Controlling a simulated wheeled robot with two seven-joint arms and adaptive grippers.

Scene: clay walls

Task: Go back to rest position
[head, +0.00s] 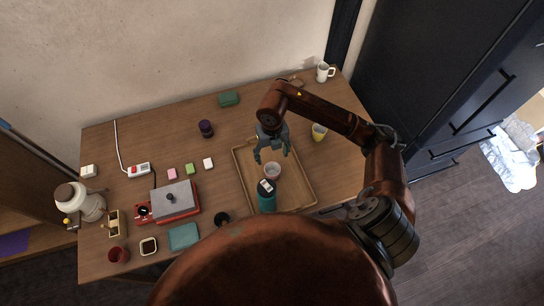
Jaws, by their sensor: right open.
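My right gripper (271,154) is open, with its fingers pointing down over the wooden tray (300,185). Its arm reaches in from the right side of the picture. A small light cup with a reddish rim (272,171) stands in the tray just below the fingertips. I see nothing between the fingers, though whether they touch the cup is too small to tell. A teal bottle-like thing with a white and dark top (266,197) is in the tray nearer to me, partly hidden by my body. My left gripper is not in view.
A white mug (325,72) is at the back right corner. A red machine with a grey lid (175,203) stands at left. Dark cabinets (440,80) rise at right. The table's back middle is mostly clear.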

